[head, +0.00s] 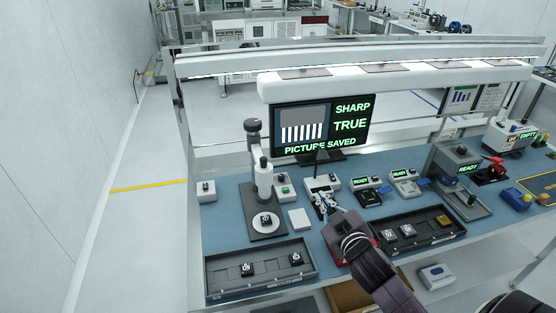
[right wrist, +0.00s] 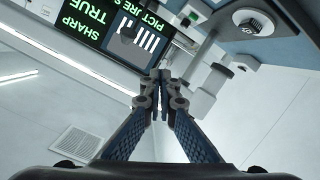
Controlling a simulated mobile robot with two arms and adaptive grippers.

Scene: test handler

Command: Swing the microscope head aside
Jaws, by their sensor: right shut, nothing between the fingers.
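The microscope (head: 263,180) stands upright on the blue bench mat, with a white head on a dark base. Its head sits over a round white stage (head: 265,221) that holds a small dark part. My right gripper (head: 326,204) is to the right of the microscope and apart from it, in front of a small white box. Its fingers are shut and empty. In the right wrist view the closed fingertips (right wrist: 160,76) lie just left of the microscope head (right wrist: 205,95); the stage (right wrist: 254,22) shows at upper right. My left gripper is not in view.
A monitor (head: 320,126) behind reads "SHARP TRUE, PICTURE SAVED". A dark tray (head: 232,284) with two parts lies in front of the microscope, and another tray (head: 430,239) lies right of my arm. A white pad (head: 299,219) lies between microscope and gripper. Small boxes line the bench.

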